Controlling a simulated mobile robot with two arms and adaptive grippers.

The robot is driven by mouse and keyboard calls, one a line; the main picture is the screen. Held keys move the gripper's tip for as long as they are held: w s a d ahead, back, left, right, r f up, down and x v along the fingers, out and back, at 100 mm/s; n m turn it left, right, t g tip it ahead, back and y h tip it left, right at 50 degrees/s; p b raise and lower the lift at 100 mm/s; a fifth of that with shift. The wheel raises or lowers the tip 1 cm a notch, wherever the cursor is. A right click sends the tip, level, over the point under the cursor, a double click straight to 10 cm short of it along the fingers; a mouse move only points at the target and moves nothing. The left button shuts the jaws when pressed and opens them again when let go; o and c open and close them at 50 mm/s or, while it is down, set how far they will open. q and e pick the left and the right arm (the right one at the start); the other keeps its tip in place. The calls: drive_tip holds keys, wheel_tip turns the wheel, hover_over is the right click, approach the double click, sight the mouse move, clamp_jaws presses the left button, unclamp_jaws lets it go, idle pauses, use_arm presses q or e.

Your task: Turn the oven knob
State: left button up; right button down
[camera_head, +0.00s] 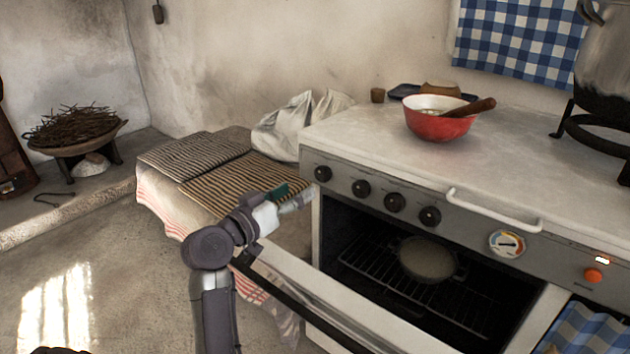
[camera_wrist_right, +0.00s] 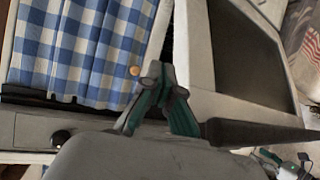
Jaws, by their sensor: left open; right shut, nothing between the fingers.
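The white stove's front panel carries a row of several black knobs, from the leftmost knob (camera_head: 322,173) to the rightmost black knob (camera_head: 430,216). An orange knob (camera_head: 593,275) sits at the panel's right end, below a small lit lamp. Which one the task means I cannot tell. My left gripper (camera_head: 290,199) is open, left of the oven and a little below the leftmost knob, apart from it. My right gripper (camera_wrist_right: 160,72) is shut and empty in the right wrist view, in front of a blue checked cloth (camera_wrist_right: 80,45); it is outside the head view.
The oven door (camera_head: 335,312) hangs open below the panel; a round pan (camera_head: 428,258) sits on the rack inside. A bar handle (camera_head: 494,212) and a dial gauge (camera_head: 507,243) stick out on the panel. A red bowl (camera_head: 436,125) stands on the stove top.

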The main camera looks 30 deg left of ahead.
sight(319, 176)
use_arm(q)
drive_tip(key=w, duration=0.7)
drive_tip(key=shift+d+b, duration=0.3)
drive_tip(key=shift+b, duration=0.05)
use_arm(e)
drive_tip(key=w+r+t, duration=0.1)
drive_tip(key=w+a+r+t, duration=0.1)
drive_tip(key=r, duration=0.1)
drive_tip(key=shift+r, duration=0.15)
